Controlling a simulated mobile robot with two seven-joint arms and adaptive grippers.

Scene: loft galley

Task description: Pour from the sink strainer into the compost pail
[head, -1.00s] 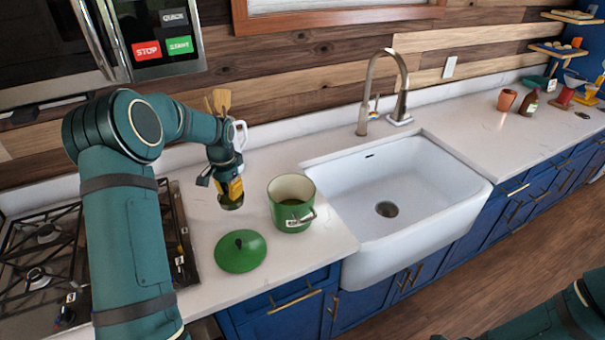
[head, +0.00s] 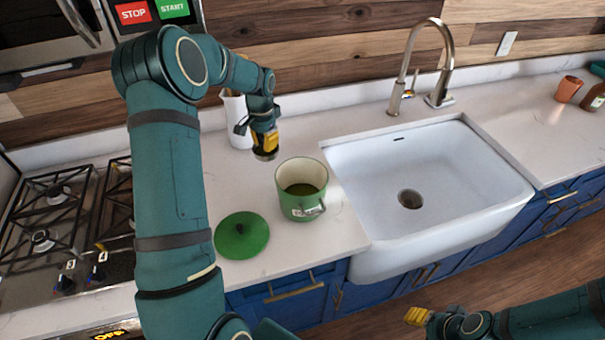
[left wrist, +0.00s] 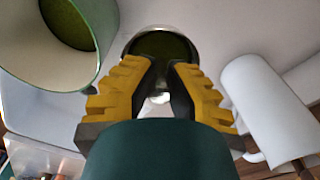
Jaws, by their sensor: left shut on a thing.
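The compost pail (head: 308,207) is a green pot with a white inside, standing open and upright on the counter left of the sink. Dark green matter shows inside it; the pail is also at top left of the left wrist view (left wrist: 102,62). My left gripper (head: 265,140) is shut on the small metal sink strainer (head: 266,156), behind and left of the pail, apart from it. In the left wrist view the strainer (left wrist: 187,41) holds green matter between the yellow fingers (left wrist: 160,92). My right gripper (head: 420,316) is low at the right, its opening unclear.
A green lid (head: 242,236) lies on the counter (head: 345,232) in front of the pail.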

